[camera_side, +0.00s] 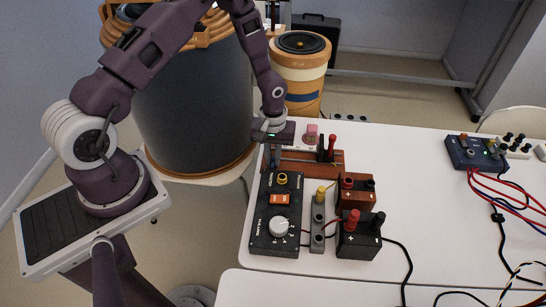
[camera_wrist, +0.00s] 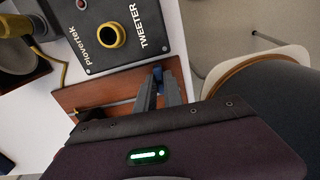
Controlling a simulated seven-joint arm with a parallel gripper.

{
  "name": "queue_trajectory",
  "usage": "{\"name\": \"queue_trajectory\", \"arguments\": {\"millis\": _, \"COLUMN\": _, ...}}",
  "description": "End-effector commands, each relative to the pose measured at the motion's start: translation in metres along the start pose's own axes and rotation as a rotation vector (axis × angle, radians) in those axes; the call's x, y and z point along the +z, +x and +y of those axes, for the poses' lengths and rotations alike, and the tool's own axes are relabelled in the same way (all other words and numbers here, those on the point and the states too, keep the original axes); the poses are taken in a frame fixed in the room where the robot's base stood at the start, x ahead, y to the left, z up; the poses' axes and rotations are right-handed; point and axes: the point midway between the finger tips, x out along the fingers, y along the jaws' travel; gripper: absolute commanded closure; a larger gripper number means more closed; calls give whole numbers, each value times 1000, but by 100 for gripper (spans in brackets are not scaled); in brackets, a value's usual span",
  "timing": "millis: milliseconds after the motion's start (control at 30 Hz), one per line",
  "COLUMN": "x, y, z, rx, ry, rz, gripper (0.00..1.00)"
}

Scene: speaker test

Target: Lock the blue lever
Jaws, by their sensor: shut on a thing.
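The blue lever (camera_wrist: 158,71) shows as a small blue piece at the tips of my gripper in the wrist view. It is at the edge of a reddish-brown wooden board (camera_wrist: 100,93). My gripper (camera_wrist: 159,82) has both fingers close together with the blue piece between them, shut on it. In the side view my gripper (camera_side: 275,157) reaches down to the left end of the wooden board (camera_side: 299,168). The lever is mostly hidden by the fingers there, and its exact tilt cannot be told.
A black tweeter box (camera_side: 276,238) with an orange switch and white knob stands just in front of the board. A red and a black upright piece (camera_side: 331,147) stand at the board's right. Terminal boxes (camera_side: 359,243) stand further right. The table's middle right is clear.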

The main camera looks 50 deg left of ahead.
Motion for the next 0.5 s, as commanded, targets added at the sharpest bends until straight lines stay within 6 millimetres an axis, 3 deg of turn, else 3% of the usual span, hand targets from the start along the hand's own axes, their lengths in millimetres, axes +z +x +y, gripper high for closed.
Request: {"name": "queue_trajectory", "arguments": {"millis": 500, "x": 0, "y": -1, "z": 0, "rx": -1, "ry": 402, "rz": 0, "gripper": 100}}
